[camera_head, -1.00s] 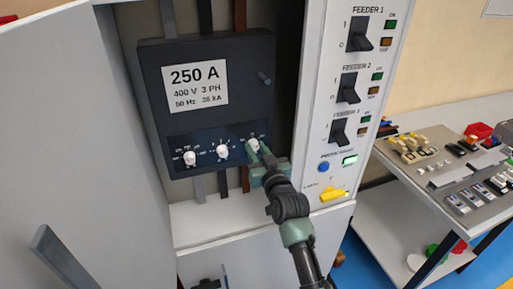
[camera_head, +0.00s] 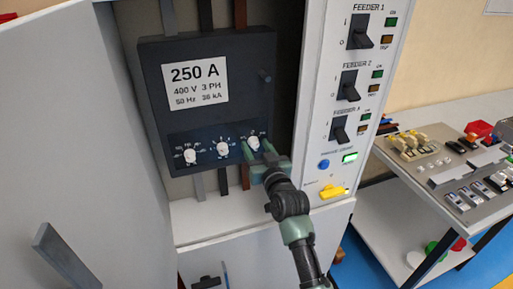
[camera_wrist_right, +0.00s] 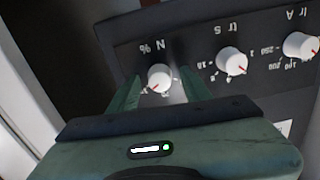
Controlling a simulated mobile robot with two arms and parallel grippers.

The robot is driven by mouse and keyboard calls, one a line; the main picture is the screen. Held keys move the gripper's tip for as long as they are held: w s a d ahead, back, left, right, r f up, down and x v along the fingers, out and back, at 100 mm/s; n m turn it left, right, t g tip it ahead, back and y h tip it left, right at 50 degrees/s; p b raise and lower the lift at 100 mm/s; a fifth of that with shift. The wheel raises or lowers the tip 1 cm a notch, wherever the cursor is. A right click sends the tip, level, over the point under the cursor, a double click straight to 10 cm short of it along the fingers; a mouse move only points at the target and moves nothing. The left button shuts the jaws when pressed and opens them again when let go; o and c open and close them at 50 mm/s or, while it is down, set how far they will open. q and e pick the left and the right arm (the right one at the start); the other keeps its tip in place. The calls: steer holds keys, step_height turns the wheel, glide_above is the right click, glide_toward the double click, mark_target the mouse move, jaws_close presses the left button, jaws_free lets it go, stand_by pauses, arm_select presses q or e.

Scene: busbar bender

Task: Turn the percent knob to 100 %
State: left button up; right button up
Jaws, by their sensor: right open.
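The percent knob (camera_head: 253,142) is the rightmost of three white knobs on the dark breaker panel. In the right wrist view, which is upside down, the percent knob (camera_wrist_right: 159,78) sits under the "N %" label with a red mark on its face. My right gripper (camera_head: 257,150) is open in front of it. In the wrist view the right gripper's fingertips (camera_wrist_right: 159,86) lie on either side of the knob; contact cannot be told. The head view shows the knob just past the fingertips. My left gripper is not in view.
Two other knobs, the middle one (camera_head: 223,149) and the left one (camera_head: 190,156), sit close beside it. A cabinet door (camera_head: 80,130) stands open at the left. Feeder switches (camera_head: 349,86) and a yellow handle (camera_head: 333,192) are at the right, before a parts table (camera_head: 440,165).

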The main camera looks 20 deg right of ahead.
steer(key=s+b, duration=0.1)
steer(key=s, duration=0.6)
steer(key=shift+s+d+b, duration=0.15)
steer(key=shift+s+b, duration=0.2)
steer(key=shift+s, duration=0.05)
steer(key=shift+f, duration=0.1)
